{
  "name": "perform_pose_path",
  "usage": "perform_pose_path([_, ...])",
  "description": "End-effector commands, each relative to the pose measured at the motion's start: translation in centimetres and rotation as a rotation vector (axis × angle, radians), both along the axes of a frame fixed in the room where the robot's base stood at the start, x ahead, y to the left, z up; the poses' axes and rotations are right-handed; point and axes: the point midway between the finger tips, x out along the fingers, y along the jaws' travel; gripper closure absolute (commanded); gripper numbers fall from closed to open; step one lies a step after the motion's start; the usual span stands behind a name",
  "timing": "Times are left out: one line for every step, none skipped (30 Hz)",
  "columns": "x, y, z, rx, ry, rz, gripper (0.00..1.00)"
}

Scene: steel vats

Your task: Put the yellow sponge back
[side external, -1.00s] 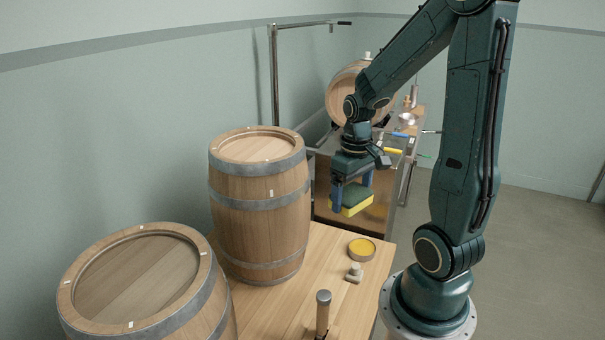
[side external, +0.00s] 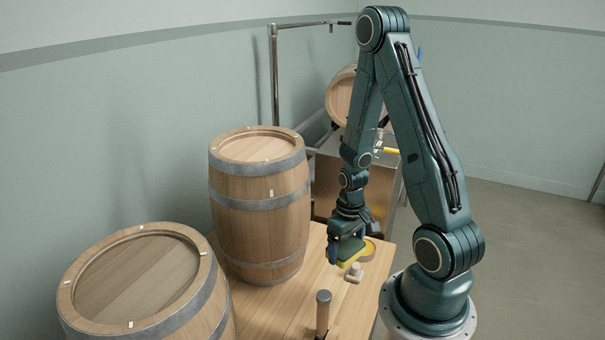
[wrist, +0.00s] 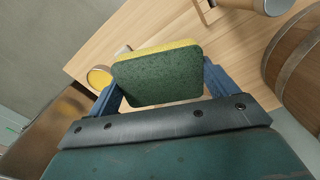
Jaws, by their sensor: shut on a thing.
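The sponge, yellow on one side and dark green on the other, is held between the two blue fingers of my gripper (side external: 349,248). In the side external view the sponge (side external: 350,264) is above the wooden table, its yellow side facing down. In the wrist view the sponge (wrist: 157,76) fills the space between the fingers, its green face toward the camera. My gripper is shut on it. A round tin with yellow content (side external: 370,250) is just behind and right of the sponge, partly hidden by it.
A small pale stopper (side external: 354,272) stands on the wooden table (side external: 285,310) close below the sponge. A wooden-handled tool (side external: 323,312) is nearer the front. An upright barrel (side external: 258,215) stands to the left, and another (side external: 140,280) at front left. A steel vat (side external: 330,190) is behind.

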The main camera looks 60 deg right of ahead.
Motion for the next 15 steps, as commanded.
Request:
perform_pose_path([0.0,0.0,-0.3,0.002,0.001,0.000,0.33])
perform_pose_path([0.0,0.0,-0.4,0.001,0.002,0.000,0.33])
perform_pose_path([0.0,0.0,-0.5,0.000,0.001,0.000,0.33])
perform_pose_path([0.0,0.0,-0.5,0.000,0.000,0.000,0.33])
perform_pose_path([0.0,0.0,-0.6,0.000,0.000,0.000,0.33])
perform_pose_path([0.0,0.0,-0.6,0.000,0.000,0.000,0.33])
perform_pose_path([0.0,0.0,-0.6,0.000,0.000,0.000,0.33])
perform_pose_path([0.0,0.0,-0.6,0.000,-0.001,0.000,0.33])
perform_pose_path([0.0,0.0,-0.6,0.000,0.000,0.000,0.33])
perform_pose_path([0.0,0.0,-0.7,0.000,0.000,0.000,0.33])
perform_pose_path([0.0,0.0,-0.7,0.000,0.000,0.000,0.33])
perform_pose_path([0.0,0.0,-0.9,0.000,0.001,0.000,0.33])
perform_pose_path([0.0,0.0,-1.0,0.000,0.001,0.000,0.33])
perform_pose_path([0.0,0.0,-1.2,0.002,0.001,0.000,0.33])
perform_pose_path([0.0,0.0,-1.4,0.002,0.001,0.000,0.33])
